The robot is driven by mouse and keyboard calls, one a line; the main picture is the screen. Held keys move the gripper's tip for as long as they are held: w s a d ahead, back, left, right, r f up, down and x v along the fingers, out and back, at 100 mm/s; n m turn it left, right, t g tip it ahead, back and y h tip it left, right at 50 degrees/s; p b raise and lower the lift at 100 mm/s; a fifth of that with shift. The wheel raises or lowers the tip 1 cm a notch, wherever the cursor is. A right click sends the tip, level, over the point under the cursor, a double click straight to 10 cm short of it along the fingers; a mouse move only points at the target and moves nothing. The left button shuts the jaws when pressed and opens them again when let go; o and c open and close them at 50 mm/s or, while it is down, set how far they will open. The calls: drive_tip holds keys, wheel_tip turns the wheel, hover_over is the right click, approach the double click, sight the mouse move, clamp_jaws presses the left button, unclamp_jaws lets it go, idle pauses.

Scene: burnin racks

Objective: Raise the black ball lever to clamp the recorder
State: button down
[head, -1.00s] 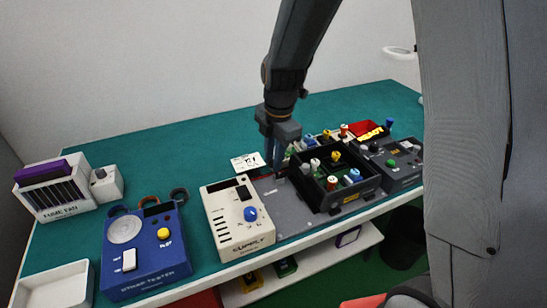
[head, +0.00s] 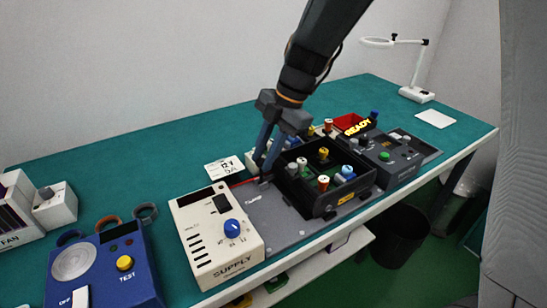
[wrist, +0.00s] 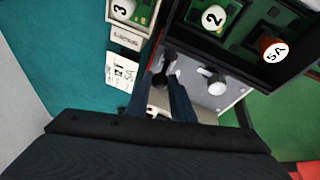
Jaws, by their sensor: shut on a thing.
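My gripper (head: 266,174) points down at the back left of a grey base plate (head: 272,222), between the cream supply box (head: 218,238) and a black open box (head: 323,205). In the wrist view its two blue-grey fingers (wrist: 170,78) are shut on a small black ball (wrist: 169,56), which I take to be the ball lever's knob. The lever's arm is hidden by the fingers, so I cannot tell its angle. A white round-ended peg (wrist: 212,78) stands to the right of the fingers. I cannot tell which unit is the recorder.
The black box holds several colored, numbered pieces. A blue tester (head: 100,262) is at left. A paper card (head: 224,168) lies behind the supply box.

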drive_tip(key=c, duration=1.5)
unclamp_jaws()
drive_tip(key=shift+c, duration=0.2)
drive_tip(key=b+v, duration=0.1)
drive_tip(key=v, duration=0.6)
drive_tip(key=shift+r, duration=0.4)
drive_tip(key=shift+d, duration=0.15)
